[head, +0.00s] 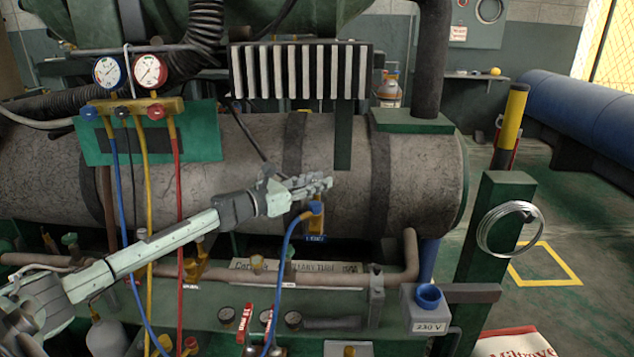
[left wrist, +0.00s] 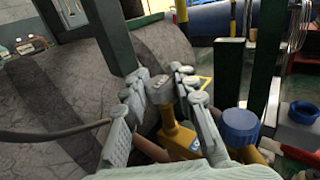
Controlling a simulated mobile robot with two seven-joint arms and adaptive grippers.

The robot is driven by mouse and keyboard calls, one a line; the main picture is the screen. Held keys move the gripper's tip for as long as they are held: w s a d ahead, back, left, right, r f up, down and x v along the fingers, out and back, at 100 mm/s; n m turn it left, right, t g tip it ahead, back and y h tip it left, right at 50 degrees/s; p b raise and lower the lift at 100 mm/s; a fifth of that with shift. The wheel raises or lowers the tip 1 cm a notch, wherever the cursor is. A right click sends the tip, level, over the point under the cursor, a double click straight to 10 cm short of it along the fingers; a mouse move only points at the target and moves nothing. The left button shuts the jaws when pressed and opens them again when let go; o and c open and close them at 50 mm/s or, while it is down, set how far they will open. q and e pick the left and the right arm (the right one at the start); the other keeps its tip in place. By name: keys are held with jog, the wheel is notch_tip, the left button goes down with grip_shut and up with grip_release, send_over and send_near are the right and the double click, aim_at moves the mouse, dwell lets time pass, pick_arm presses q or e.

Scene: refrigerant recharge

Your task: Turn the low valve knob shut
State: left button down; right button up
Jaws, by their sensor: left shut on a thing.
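My left gripper (head: 318,183) reaches in from the left, in front of the grey tank. In the left wrist view, its two fingers (left wrist: 160,92) close around a small grey knob (left wrist: 160,88), the low valve knob, which sits upright on a yellow valve body (left wrist: 178,134). In the head view the fingers mostly hide the knob. A blue cap (head: 315,207) with a blue hose is just below the gripper, and a blue cap (left wrist: 240,126) shows right of the fingers in the wrist view. A small blue label (head: 315,238) is under the valve. My right gripper is not in view.
A gauge manifold (head: 135,107) with blue, yellow and red hoses hangs at the left. The grey tank (head: 240,150) lies behind the valve. A pipe (head: 400,275) runs below. A green post (head: 495,240) with a wire coil (head: 510,229) stands right.

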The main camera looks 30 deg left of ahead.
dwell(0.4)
pick_arm(q)
jog(key=c, duration=1.2)
grip_release()
jog(key=v, duration=1.2)
jog(key=shift+w+a, duration=0.1)
